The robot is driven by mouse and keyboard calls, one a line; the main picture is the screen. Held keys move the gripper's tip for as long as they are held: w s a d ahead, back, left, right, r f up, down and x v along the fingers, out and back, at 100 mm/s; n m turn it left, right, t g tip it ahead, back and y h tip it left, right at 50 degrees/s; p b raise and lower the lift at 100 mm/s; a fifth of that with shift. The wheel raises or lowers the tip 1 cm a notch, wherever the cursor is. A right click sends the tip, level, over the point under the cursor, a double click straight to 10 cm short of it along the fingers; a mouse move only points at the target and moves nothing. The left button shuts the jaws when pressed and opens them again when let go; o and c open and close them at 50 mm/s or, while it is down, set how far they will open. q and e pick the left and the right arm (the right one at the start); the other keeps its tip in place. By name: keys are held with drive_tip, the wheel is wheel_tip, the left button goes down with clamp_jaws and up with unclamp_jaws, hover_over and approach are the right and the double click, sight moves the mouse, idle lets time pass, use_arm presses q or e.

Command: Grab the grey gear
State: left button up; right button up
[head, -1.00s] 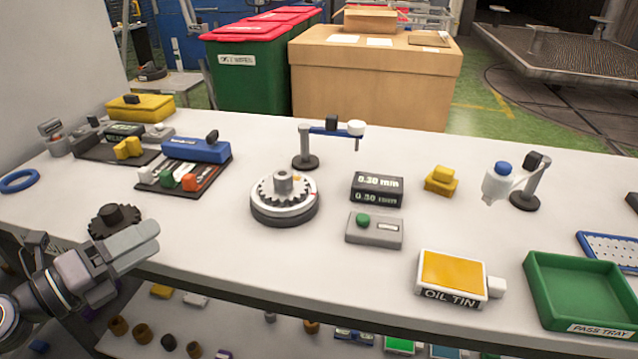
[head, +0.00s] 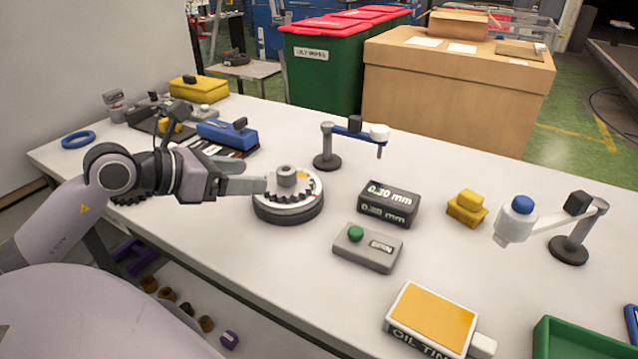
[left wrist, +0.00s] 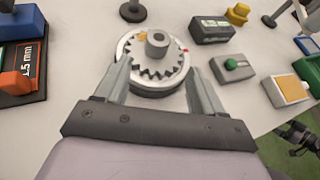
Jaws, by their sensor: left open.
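The grey gear (head: 285,184), with a raised round hub, sits on a round turntable (head: 288,210) with a pale top and dark base. In the left wrist view the gear (left wrist: 157,50) lies ahead, its teeth facing me. My left gripper (head: 262,184) is open and comes in from the left at the turntable's near-left edge. In the wrist view its two fingers (left wrist: 158,78) straddle the near side of the turntable, with nothing held between them. A dark gear (head: 130,199) lies on the table, mostly hidden behind my left arm. My right gripper is out of view.
Right of the turntable stand a dark 0.30 mm block (head: 388,204), a grey box with a green button (head: 367,248) and an oil tin (head: 432,318). A small stand with a blue arm (head: 328,150) rises behind. A blue block (head: 228,134) lies behind my gripper.

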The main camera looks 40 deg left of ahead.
sight(279, 172)
use_arm(q)
drive_tip(key=shift+a+p+x, duration=0.2)
drive_tip(key=shift+p+x, duration=0.2)
drive_tip(key=shift+x, duration=3.4)
drive_tip(key=shift+w+r, duration=0.15)
drive_tip(key=shift+r, duration=0.05)
drive_tip(key=shift+r, duration=0.15)
clamp_jaws()
